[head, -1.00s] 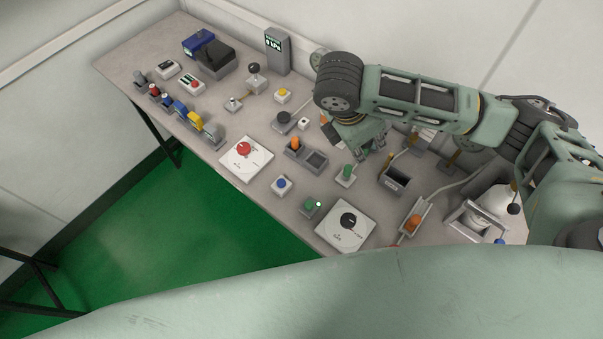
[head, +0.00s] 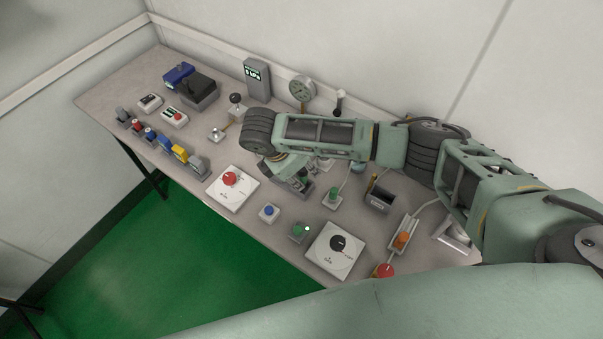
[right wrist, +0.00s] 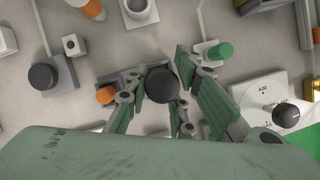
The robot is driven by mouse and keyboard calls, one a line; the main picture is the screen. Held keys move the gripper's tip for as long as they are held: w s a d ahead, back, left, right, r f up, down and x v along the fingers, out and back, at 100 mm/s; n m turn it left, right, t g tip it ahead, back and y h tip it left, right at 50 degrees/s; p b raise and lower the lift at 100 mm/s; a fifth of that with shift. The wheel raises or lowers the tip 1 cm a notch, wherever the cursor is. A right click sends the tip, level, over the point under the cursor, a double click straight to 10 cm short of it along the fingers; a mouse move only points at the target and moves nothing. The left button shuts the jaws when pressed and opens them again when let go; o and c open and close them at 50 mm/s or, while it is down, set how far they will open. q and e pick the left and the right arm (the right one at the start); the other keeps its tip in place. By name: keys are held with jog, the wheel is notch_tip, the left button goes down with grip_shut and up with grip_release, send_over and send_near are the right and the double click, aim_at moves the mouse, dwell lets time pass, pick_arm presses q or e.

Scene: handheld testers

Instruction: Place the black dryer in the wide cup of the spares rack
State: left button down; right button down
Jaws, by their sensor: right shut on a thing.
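My right gripper (head: 298,181) points down over the grey two-cup rack (head: 308,186) on the bench and covers most of it in the head view. In the right wrist view, the gripper (right wrist: 160,98) is shut on a black round-topped piece, the black dryer (right wrist: 162,84), held between the fingers. The grey rack (right wrist: 133,77) shows behind the fingers, with an orange piece (right wrist: 106,95) at its left end. The wide cup is hidden by the dryer and fingers; I cannot tell whether the dryer touches it. My left gripper is out of view.
A green knob (head: 333,194) stands close to the right of the gripper, with a dark open box (head: 380,198) beyond it. White panels with a red knob (head: 230,179) and a black dial (head: 337,243) lie nearer the front edge. A gauge (head: 302,88) stands at the back.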

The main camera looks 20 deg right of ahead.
jog(key=shift+f, duration=0.85)
jog(key=shift+f, duration=0.15)
jog(key=c, duration=1.5)
grip_release()
jog(key=b+v, duration=0.1)
jog(key=v, duration=1.1)
jog(key=shift+s, duration=0.1)
